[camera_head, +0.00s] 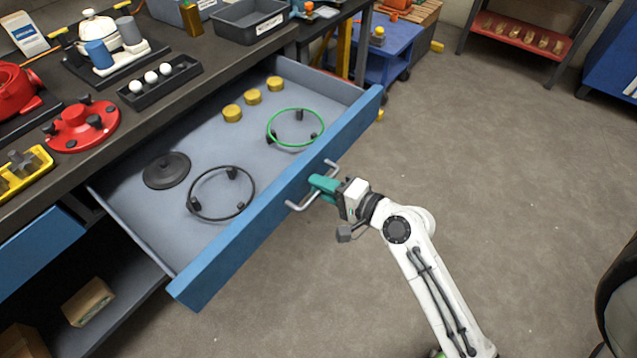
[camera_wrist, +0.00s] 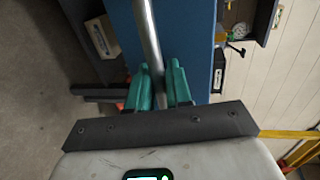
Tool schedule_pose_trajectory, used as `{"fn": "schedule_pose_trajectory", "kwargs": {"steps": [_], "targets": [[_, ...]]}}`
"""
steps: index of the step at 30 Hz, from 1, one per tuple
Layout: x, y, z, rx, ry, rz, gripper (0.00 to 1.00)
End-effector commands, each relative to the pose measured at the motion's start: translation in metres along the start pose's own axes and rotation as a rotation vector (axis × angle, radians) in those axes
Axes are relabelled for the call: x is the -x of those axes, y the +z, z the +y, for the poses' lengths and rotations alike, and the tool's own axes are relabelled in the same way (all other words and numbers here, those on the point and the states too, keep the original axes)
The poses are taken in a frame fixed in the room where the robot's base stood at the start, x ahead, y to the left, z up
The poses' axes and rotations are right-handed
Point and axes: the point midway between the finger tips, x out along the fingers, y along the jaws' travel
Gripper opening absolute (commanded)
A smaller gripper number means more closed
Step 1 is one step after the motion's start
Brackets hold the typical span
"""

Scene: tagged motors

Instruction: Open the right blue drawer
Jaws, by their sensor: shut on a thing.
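The right blue drawer (camera_head: 280,217) stands far out from under the dark workbench, with its grey inside in view. A metal bar handle (camera_head: 294,206) runs along its front. My gripper (camera_head: 322,186), with teal fingers, is shut on this handle. In the wrist view the handle (camera_wrist: 149,40) passes between the two teal fingertips (camera_wrist: 160,88) in front of the blue drawer face (camera_wrist: 190,50). Inside the drawer lie a green ring (camera_head: 295,110), a black ring (camera_head: 190,207), a dark round lid (camera_head: 167,170) and several yellow round pieces (camera_head: 253,97).
The bench top (camera_head: 185,50) holds a red flanged part (camera_head: 82,126), a black tray with white balls (camera_head: 160,82) and a grey bin (camera_head: 250,27). Another blue drawer (camera_head: 40,250) is at the lower left. A blue cart (camera_head: 393,50) stands behind.

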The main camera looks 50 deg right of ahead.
Motion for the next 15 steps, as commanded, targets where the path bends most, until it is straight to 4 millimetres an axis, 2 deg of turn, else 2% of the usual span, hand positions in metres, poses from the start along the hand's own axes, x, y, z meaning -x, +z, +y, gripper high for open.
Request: {"fn": "schedule_pose_trajectory", "kwargs": {"steps": [6, 7, 11, 15], "targets": [[0.0000, 0.0003, 0.0013, -0.001, 0.003, -0.001, 0.00], [-0.0001, 0.0003, 0.0013, -0.001, 0.003, -0.001, 0.21], [-0.0002, 0.0002, 0.0009, -0.001, 0.002, -0.001, 0.34], [-0.0002, 0.0001, 0.0005, -0.001, 0.001, 0.000, 0.35]]}}
